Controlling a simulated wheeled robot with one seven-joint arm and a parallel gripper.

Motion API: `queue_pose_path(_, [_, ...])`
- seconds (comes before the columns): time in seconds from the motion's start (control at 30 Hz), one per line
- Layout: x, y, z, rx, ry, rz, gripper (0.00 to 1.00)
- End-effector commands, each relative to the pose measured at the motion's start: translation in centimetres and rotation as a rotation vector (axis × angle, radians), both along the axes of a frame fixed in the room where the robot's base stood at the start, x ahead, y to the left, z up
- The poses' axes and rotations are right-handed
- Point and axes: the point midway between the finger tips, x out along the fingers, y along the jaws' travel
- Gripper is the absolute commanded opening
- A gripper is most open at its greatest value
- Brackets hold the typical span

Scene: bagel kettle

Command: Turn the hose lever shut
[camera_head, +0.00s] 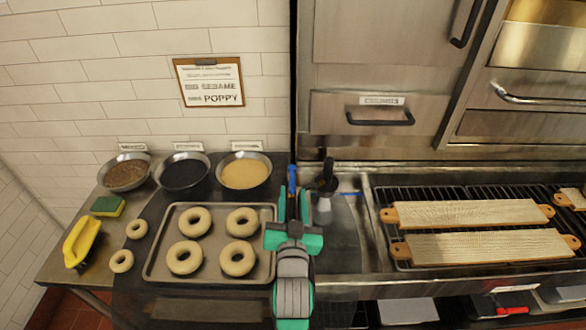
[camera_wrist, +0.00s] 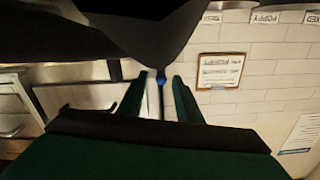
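A small upright blue piece (camera_head: 292,178), which looks like the hose lever, stands at the back of the counter, just beyond my fingertips. In the wrist view the blue piece (camera_wrist: 161,79) shows in the gap between the two dark green fingers. My gripper (camera_head: 292,202) is open, its fingers apart on either side of the line to the blue piece. I cannot tell whether either finger touches it. The hose is not clearly visible, and my arm hides the counter below.
A tray (camera_head: 160,278) of bagels lies left of my arm, with seed bowls (camera_head: 245,174) behind it. A dark-handled object (camera_head: 326,178) stands close on the right. A grill with bagel boards (camera_head: 470,213) is further right. A wall sign (camera_head: 209,82) hangs behind.

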Motion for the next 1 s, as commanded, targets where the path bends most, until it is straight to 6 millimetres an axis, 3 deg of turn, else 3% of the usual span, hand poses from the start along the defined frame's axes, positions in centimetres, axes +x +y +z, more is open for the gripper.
queue_pose_path(0.5, [8.2,0.0,0.0,0.0,0.0,0.0,0.32])
queue_pose_path(0.7, [9.5,-0.2,0.0,0.0,0.0,-0.002,0.32])
queue_pose_path(1.0, [9.6,-0.1,0.0,0.0,0.0,-0.002,0.29])
